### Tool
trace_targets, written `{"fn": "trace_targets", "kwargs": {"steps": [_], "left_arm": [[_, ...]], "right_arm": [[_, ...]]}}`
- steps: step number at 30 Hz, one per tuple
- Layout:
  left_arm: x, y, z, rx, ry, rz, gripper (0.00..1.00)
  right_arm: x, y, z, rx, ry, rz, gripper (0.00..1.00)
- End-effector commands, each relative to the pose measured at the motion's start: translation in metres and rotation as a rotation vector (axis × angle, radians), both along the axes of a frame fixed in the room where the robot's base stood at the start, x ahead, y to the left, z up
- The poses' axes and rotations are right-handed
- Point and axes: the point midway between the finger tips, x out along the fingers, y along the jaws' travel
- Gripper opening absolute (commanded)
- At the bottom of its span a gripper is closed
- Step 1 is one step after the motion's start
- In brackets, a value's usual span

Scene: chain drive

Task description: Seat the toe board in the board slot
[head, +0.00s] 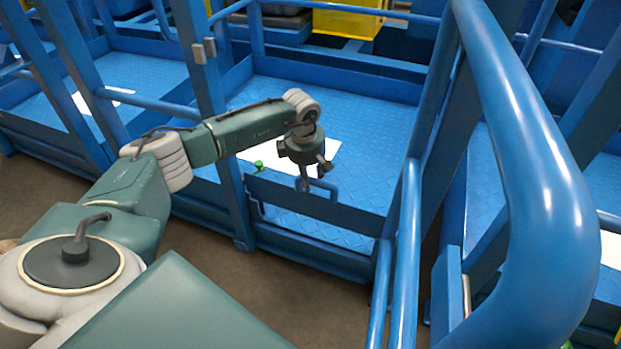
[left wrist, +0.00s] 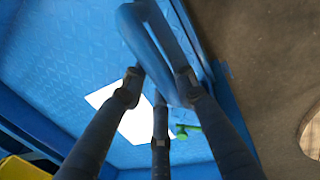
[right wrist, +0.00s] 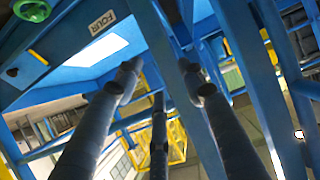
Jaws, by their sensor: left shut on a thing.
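The toe board (head: 345,211) is a long blue board with a loop handle. It spans the front opening of the platform, with floor visible between it and the sill below. My left gripper (head: 305,180) is above it, shut on the handle. In the left wrist view the fingers close around the blue handle (left wrist: 150,45). The slot is not clearly visible; the board's ends are near the left post (head: 232,190) and right post (head: 383,255). My right gripper (right wrist: 160,85) shows only in its wrist view, open with nothing between its fingers.
Blue rails and posts enclose the platform floor (head: 372,125). A white sheet (head: 270,155) lies on it. A green knob (head: 258,165) is left of the gripper. A thick blue rail (head: 535,170) crosses the right side. A "FOUR" label (right wrist: 103,22) shows in the right wrist view.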

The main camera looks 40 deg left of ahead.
Motion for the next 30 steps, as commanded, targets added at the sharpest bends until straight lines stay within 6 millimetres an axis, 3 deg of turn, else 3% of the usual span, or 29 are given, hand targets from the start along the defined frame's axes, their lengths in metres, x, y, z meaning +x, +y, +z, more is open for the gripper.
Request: {"fn": "trace_targets", "kwargs": {"steps": [1, 30], "left_arm": [[0.004, 0.0, 0.007, -0.003, -0.012, 0.001, 0.0], [0.004, 0.0, 0.013, -0.003, -0.012, 0.001, 0.0]], "right_arm": [[-0.001, -0.001, 0.0, -0.001, 0.005, -0.001, 0.4], [-0.016, -0.008, -0.021, -0.029, 0.117, -0.01, 0.4]]}}
